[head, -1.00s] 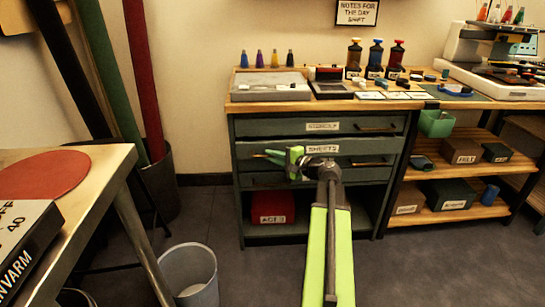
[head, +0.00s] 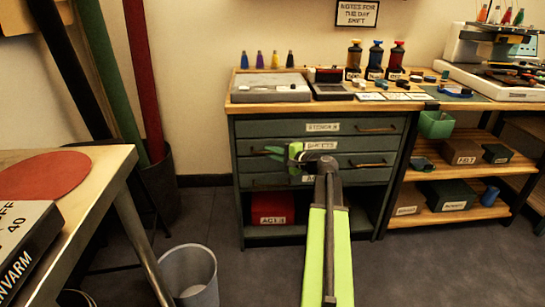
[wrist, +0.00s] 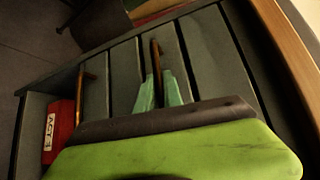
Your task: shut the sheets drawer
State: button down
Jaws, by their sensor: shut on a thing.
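The sheets drawer (head: 340,147) is in the grey-green cabinet, below the stencils drawer (head: 285,129). Its front looks close to flush with its neighbours; I cannot tell whether a small gap is left. My gripper (head: 277,153) reaches across the cabinet front at the drawer's left part. In the wrist view my gripper's green fingers (wrist: 160,94) are closed on a brass bar handle (wrist: 155,58). My arm hides part of the drawer front and of the labels beneath.
A red box (head: 272,207) sits on the cabinet's open bottom shelf. A grey bin (head: 190,272) stands on the floor at lower left, near a table (head: 105,170). The wooden worktop (head: 245,107) above carries bottles and trays. Floor right of the bin is open.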

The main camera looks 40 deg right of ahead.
jog(key=shift+w+d, duration=0.1)
jog(key=shift+d, duration=0.15)
jog(key=c, duration=1.8)
grip_release()
jog(key=shift+o, duration=0.2)
jog(key=p+v, duration=0.2)
jog(key=v, duration=1.5)
jog(key=shift+s, duration=0.3)
jog(key=shift+r, duration=0.15)
